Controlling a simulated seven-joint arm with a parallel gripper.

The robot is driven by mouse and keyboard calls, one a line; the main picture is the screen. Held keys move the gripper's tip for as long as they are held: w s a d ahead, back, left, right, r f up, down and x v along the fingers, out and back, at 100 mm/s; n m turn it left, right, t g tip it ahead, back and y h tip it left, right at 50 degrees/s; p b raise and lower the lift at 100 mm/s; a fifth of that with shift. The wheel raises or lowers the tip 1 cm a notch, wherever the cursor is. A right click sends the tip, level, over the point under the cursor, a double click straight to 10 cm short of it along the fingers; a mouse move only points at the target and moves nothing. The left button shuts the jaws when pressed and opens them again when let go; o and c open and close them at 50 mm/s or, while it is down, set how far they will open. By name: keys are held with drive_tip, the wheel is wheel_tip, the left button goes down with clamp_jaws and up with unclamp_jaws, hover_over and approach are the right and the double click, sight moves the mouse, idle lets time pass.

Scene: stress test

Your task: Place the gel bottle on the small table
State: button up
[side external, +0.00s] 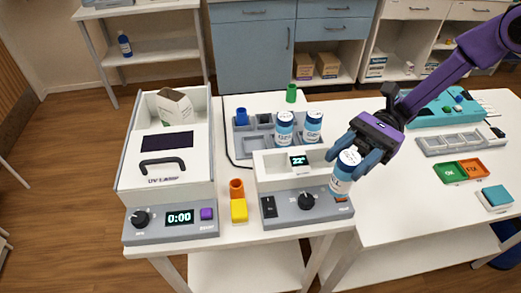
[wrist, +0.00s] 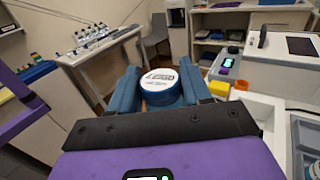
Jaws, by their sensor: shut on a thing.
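My gripper (side external: 352,152) is shut on a white bottle with a blue band and a pale lid (side external: 344,178). It holds the bottle upright at the right front corner of the grey device with a dial. I cannot tell whether its base touches anything. In the wrist view the round white lid (wrist: 160,78) with dark print sits between the blue fingers; the print is too small to read surely. Two similar bottles (side external: 284,128) (side external: 312,125) stand in a grey rack. A small blue bottle (side external: 125,45) stands on a white shelf table (side external: 105,62) at the back left.
A UV lamp box (side external: 165,150) fills the left of the white bench. An orange tube (side external: 236,188) and yellow block (side external: 239,211) stand beside the grey device (side external: 290,208). At right are green and orange pads (side external: 460,169) and a grey tray (side external: 455,142). Bench space between is clear.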

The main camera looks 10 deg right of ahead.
drive_tip(key=w+a+r+m+t+y, duration=0.1)
drive_tip(key=w+a+r+m+t, duration=0.15)
drive_tip(key=w+m+t, duration=0.4)
drive_tip(key=w+a+r+m+t+y, duration=0.1)
drive_tip(key=w+r+m+t, duration=0.25)
drive_tip(key=w+t, duration=0.55)
drive_tip(key=w+d+r+m+t+h, duration=0.2)
drive_tip(key=w+m+t, duration=0.1)
drive_tip(key=w, duration=0.2)
drive_tip(key=w+d+r+m+t+h, duration=0.1)
drive_tip(key=w+d+m+t+h, duration=0.1)
drive_tip(key=w+d+t, duration=0.3)
drive_tip(key=shift+m+g, duration=0.35)
drive_tip(key=shift+m, duration=0.05)
drive_tip(key=shift+w+a+f, duration=1.4)
drive_tip(key=shift+w+f, duration=0.85)
drive_tip(key=shift+f, duration=0.7)
drive_tip(key=shift+w+a+f, duration=1.45)
drive_tip(key=shift+w+f, duration=0.8)
drive_tip(key=shift+f, duration=0.7)
drive_tip(key=shift+w+a+f, duration=1.4)
drive_tip(key=shift+w+f, duration=0.85)
drive_tip(key=shift+f, duration=0.7)
